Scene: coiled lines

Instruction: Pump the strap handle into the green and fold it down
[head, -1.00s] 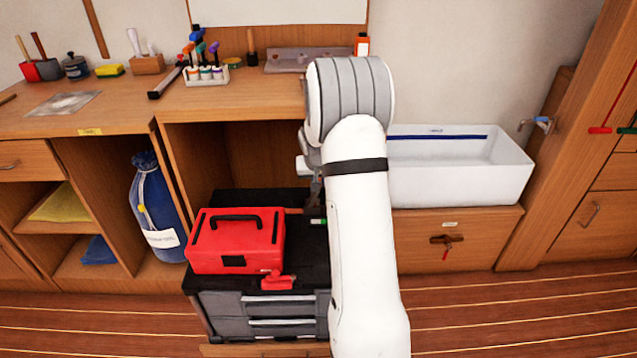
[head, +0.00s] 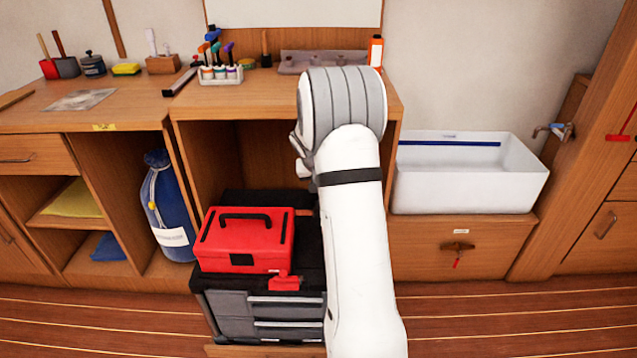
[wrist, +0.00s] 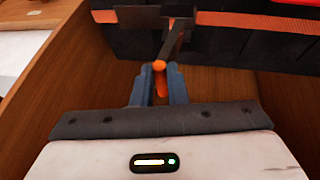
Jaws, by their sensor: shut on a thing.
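In the wrist view the strap handle (wrist: 172,42) is a dark lever with an orange end. It stands out from a black case (wrist: 222,42) that has an orange strap (wrist: 240,20) across it. My gripper (wrist: 161,70) has its two blue-grey fingers close on either side of the orange end, shut on it. The far parts of the handle and its ratchet are only partly seen, and I cannot make out a green zone on the strap. In the head view my arm hides the gripper and the handle.
Wooden cabinet walls stand close on both sides of the gripper. In the head view a red toolbox (head: 244,241) sits on the black-topped grey drawer unit (head: 262,310), left of my arm. A white sink (head: 468,185) is at right, a blue bag (head: 170,215) at left.

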